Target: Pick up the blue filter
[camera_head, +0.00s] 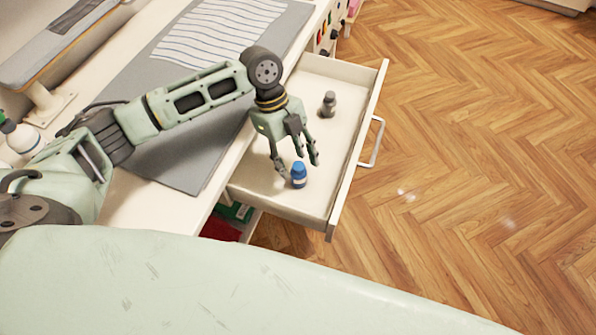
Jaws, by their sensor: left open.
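The blue filter (299,174) is a small blue bottle-like piece with a pale band. It stands upright in the open white drawer (268,191). My left gripper (299,164) is open, with its fingers pointing down at the filter's top. The fingers show on either side of and just above it; I cannot tell whether they touch it. My right gripper is not in view.
A dark grey bottle-like piece (328,104) stands further back in the same drawer. The drawer's front panel with its handle (372,142) is at the right. A grey mat (170,150) lies on the white table. The wooden floor (480,150) at right is clear.

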